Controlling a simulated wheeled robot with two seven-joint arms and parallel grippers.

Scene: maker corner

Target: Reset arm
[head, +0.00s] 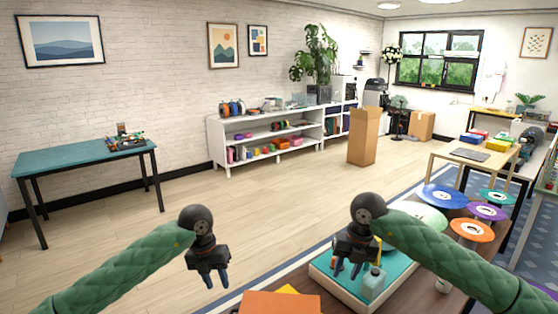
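My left arm (125,267) comes in from the lower left in a green quilted sleeve. My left gripper (214,279) hangs pointing down over the wooden floor, with its two fingers apart and nothing between them. My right arm (455,262) comes in from the lower right in the same sleeve. My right gripper (346,268) points down over a teal-topped tray (323,264) on the near table. Its fingers look spread, and I see nothing held between them. A small clear bottle (373,283) stands just right of it.
Several coloured discs, such as the blue one (442,197) and the orange one (472,230), lie on the near table at the right. An orange box (279,303) is at the bottom edge. A teal table (80,160) stands far left. The floor (240,210) between is clear.

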